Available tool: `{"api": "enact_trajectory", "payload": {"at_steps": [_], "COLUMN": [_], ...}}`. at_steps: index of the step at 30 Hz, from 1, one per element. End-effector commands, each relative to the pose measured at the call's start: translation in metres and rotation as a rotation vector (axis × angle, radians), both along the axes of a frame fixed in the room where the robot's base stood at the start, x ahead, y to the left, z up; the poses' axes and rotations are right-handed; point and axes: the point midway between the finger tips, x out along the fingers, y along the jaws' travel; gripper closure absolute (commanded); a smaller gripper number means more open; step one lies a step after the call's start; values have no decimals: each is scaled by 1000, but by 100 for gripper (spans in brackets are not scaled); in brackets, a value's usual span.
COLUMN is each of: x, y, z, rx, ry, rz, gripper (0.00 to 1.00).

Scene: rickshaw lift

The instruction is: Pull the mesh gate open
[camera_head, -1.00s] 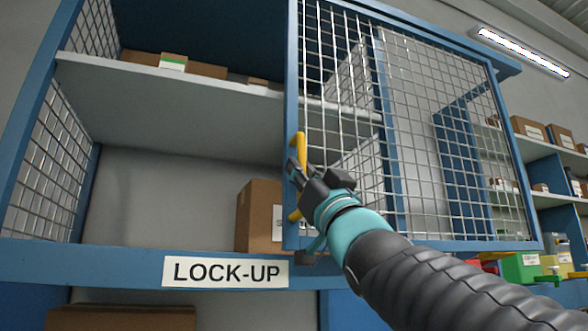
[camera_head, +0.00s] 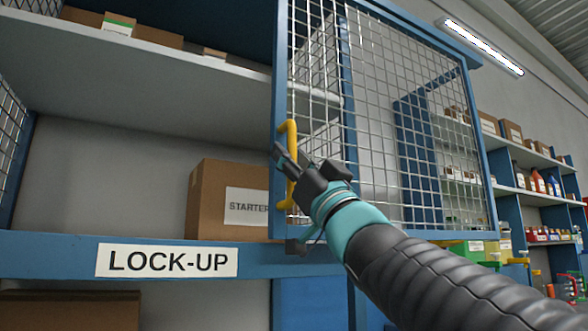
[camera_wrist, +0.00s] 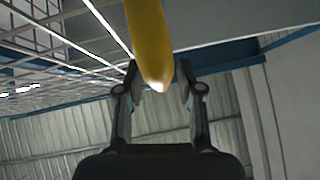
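The mesh gate (camera_head: 482,150) has a blue frame and silver wire mesh. It stands partly open across the right of the blue lock-up cupboard (camera_head: 40,255) in the head view. A yellow bar handle (camera_head: 291,130) is on its left upright. My gripper (camera_head: 287,162) is at this handle, with its fingers around the bar. The exact contact is partly hidden.
A cardboard box (camera_head: 208,200) stands inside the cupboard, left of the gate edge. A "LOCK-UP" sign (camera_head: 167,260) is on the cupboard's front rail. Shelves with boxes and bottles (camera_head: 540,183) stand at the right, beyond the gate.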

Motion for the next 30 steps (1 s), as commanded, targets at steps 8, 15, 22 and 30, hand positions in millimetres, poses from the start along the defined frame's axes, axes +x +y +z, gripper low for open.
{"api": "enact_trajectory", "payload": {"at_steps": [8, 15, 22, 30], "x": [-1, -10, -32, -55], "y": [1, -7, -28, -50], "z": [-1, -14, -43, -74], "rx": [-1, -1, -1, -1], "ry": [1, 2, 1, 1], "rz": [3, 2, 0, 0], "gripper": [59, 59, 59, 59]}}
